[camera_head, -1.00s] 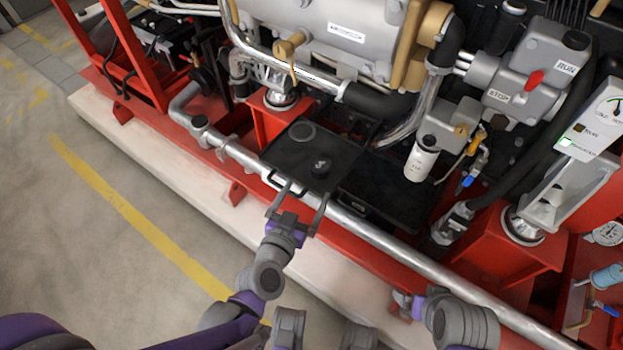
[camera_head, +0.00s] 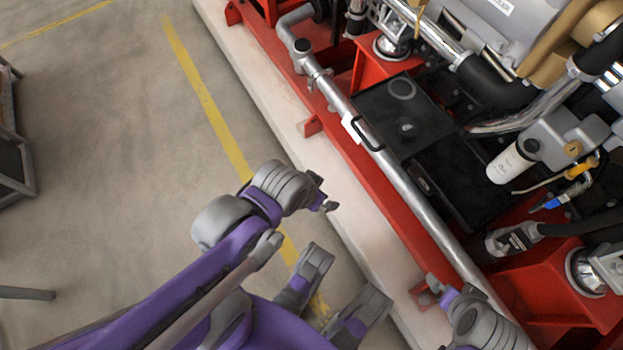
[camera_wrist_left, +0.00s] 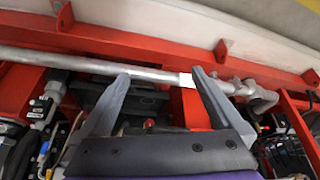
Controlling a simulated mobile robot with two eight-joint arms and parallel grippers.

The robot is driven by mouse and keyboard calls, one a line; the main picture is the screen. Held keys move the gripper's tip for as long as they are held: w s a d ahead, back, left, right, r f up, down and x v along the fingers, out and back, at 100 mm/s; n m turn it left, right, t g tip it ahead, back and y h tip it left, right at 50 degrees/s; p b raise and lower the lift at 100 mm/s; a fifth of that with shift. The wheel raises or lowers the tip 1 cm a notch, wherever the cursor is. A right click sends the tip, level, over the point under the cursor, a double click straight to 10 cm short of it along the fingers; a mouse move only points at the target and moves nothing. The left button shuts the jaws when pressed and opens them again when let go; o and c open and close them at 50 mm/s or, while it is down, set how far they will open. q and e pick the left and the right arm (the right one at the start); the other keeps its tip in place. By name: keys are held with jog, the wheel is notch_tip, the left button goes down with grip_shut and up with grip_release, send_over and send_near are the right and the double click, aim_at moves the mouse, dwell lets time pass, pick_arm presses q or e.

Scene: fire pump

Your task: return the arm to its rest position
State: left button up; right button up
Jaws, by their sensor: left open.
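A black tray (camera_head: 388,125) with a handle sits inside the skid behind a silver pipe (camera_head: 400,185). The red frame (camera_head: 372,178) and pale plinth (camera_head: 345,190) border it. Floor (camera_head: 110,130) at left is open. A dark rack (camera_head: 20,170) stands at far left.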

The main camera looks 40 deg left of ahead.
pick_arm(q)
jog(key=shift+s+a+g, duration=0.3)
jog(key=shift+s+a, duration=0.2)
jog(key=shift+s, duration=0.1)
jog(key=shift+r, duration=0.1)
notch_tip(320, 180, up, 24)
jog(key=w+t+p, duration=0.1)
jog(key=p, duration=2)
jog(key=shift+w+r, duration=0.2)
jog(key=shift+r, duration=0.05)
pick_arm(e)
notch_tip(320, 180, up, 25)
jog(key=w+t, duration=0.1)
jog(key=shift+w+f, duration=0.2)
pick_arm(q)
jog(key=shift+s, duration=0.1)
pick_arm(e)
jog(key=shift+s, duration=0.1)
